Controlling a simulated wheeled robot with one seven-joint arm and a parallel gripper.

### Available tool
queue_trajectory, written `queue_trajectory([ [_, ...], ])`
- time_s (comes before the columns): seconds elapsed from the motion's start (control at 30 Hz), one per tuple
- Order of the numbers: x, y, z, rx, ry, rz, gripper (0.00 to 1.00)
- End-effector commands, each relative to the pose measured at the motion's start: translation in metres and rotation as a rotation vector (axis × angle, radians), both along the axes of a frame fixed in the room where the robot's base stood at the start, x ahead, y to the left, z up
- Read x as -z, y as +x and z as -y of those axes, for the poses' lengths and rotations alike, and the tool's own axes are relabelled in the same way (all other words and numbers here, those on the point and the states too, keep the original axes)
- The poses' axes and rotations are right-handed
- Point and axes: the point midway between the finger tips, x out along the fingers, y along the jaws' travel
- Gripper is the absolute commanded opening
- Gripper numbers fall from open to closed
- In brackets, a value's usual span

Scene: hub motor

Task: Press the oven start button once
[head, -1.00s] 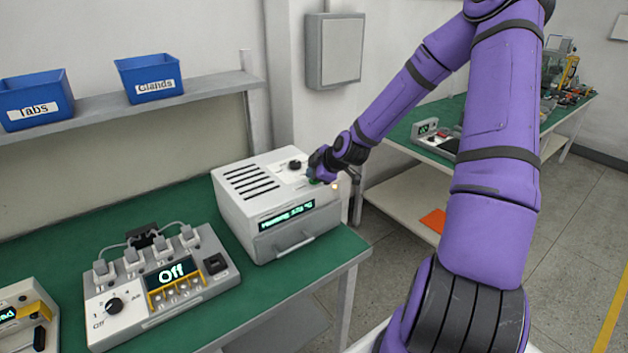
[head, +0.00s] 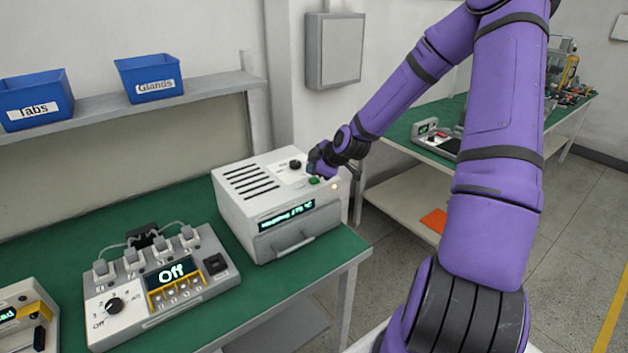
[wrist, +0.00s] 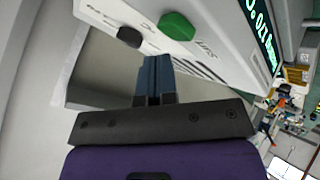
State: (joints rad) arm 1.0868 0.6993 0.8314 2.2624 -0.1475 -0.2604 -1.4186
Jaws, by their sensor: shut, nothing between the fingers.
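The oven is a white box (head: 240,200) with slots on top, on the green bench. The button also shows in the wrist view (wrist: 177,26), beside a black knob (wrist: 130,37). The oven's front display (head: 287,215) is lit, with text that looks like a heating temperature. My gripper (head: 313,170) is just above and behind the button, apart from it. In the wrist view the dark blue fingers (wrist: 155,62) are together and empty.
A control box (head: 160,285) reading "Off" stands left of the oven. Blue bins (head: 150,78) sit on the shelf behind. A grey wall box (head: 334,50) hangs beyond my arm. A second green bench (head: 415,115) is at the right.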

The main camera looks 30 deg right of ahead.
Motion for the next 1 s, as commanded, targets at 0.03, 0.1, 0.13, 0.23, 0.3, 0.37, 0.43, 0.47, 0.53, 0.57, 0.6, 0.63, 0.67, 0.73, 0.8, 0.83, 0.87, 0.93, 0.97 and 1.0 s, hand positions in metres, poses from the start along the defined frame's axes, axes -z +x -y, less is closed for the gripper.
queue_trajectory([
  [0.03, 0.0, 0.0, 0.0, 0.0, 0.0, 0.0, 0.0],
  [0.1, 0.0, 0.0, 0.0, 0.0, 0.0, 0.0, 0.0],
  [0.13, -0.001, 0.0, 0.0, 0.001, 0.0, 0.001, 0.0],
  [0.23, -0.008, 0.0, 0.0, 0.0, -0.001, 0.002, 0.0],
  [0.3, -0.014, 0.0, 0.001, 0.0, -0.002, 0.002, 0.0],
  [0.37, -0.019, 0.0, 0.001, 0.002, -0.002, 0.002, 0.0],
  [0.43, -0.025, 0.0, 0.001, 0.001, -0.002, 0.001, 0.0],
  [0.47, -0.028, 0.0, 0.0, 0.0, -0.002, 0.001, 0.0],
  [0.53, -0.034, 0.0, 0.001, 0.0, -0.001, 0.002, 0.0],
  [0.57, -0.036, 0.0, 0.001, 0.001, -0.001, 0.002, 0.0],
  [0.6, -0.039, 0.0, 0.001, 0.0, -0.001, 0.002, 0.0],
  [0.63, -0.042, 0.0, 0.001, 0.0, -0.001, 0.001, 0.0],
  [0.67, -0.044, 0.0, 0.001, 0.0, -0.001, 0.001, 0.0],
  [0.73, -0.048, 0.0, 0.0, 0.001, 0.0, 0.001, 0.0],
  [0.8, -0.049, 0.0, 0.0, 0.001, 0.0, 0.001, 0.0],
  [0.83, -0.05, 0.0, 0.0, 0.001, 0.0, 0.001, 0.0],
  [0.87, -0.05, 0.0, 0.0, 0.0, 0.0, 0.0, 0.0],
  [0.93, -0.05, 0.0, 0.0, 0.0, 0.0, 0.0, 0.0],
  [0.97, -0.05, 0.0, 0.0, 0.0, 0.0, 0.0, 0.0],
  [1.0, -0.05, 0.0, 0.0, 0.0, 0.0, 0.0, 0.0],
])
